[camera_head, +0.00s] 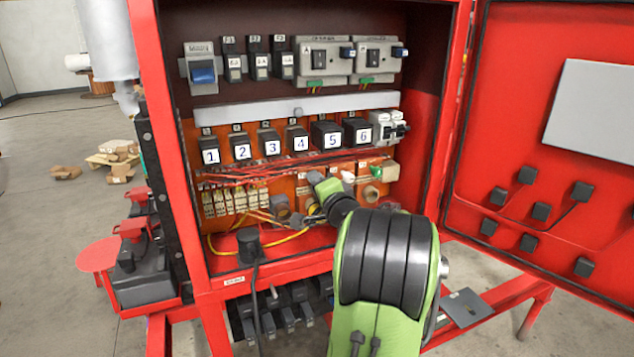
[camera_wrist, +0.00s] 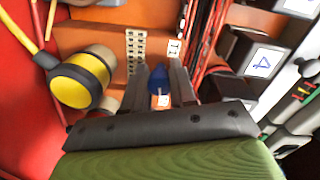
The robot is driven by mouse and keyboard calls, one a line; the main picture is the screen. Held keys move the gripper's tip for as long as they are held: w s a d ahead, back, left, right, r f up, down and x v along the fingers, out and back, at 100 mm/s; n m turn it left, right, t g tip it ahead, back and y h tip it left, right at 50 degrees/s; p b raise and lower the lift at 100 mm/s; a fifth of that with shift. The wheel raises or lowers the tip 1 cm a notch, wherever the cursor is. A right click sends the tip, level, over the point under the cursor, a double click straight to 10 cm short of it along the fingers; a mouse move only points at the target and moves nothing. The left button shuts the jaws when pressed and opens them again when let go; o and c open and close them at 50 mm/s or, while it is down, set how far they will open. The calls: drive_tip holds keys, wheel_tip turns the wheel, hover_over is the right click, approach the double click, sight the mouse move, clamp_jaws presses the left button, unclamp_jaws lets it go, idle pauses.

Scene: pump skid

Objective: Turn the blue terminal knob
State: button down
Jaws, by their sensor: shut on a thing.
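The blue terminal knob (camera_wrist: 157,77) shows in the wrist view, small and blue, in front of the orange back panel. My gripper (camera_wrist: 160,73) has its two dark fingers on either side of the knob and is shut on it. The lower part of the knob's surroundings is hidden by the gripper body. In the head view my green and black arm reaches into the lower right of the red cabinet, and I cannot make out the knob there.
A yellow and black round part (camera_wrist: 82,78) sits left of the fingers in the wrist view. Red wires (camera_wrist: 207,45) run close on the right. Numbered black modules (camera_head: 271,141) stand above the wiring. The red cabinet door (camera_head: 545,150) stands open at the right.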

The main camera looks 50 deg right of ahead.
drive_tip(key=shift+m, duration=0.8)
drive_tip(key=c, duration=0.9)
unclamp_jaws()
drive_tip(key=b+v, duration=0.2)
drive_tip(key=v, duration=1.3)
drive_tip(key=shift+s+a+f+b, duration=0.15)
drive_tip(key=shift+s+b, duration=0.2)
drive_tip(key=shift+s, duration=0.05)
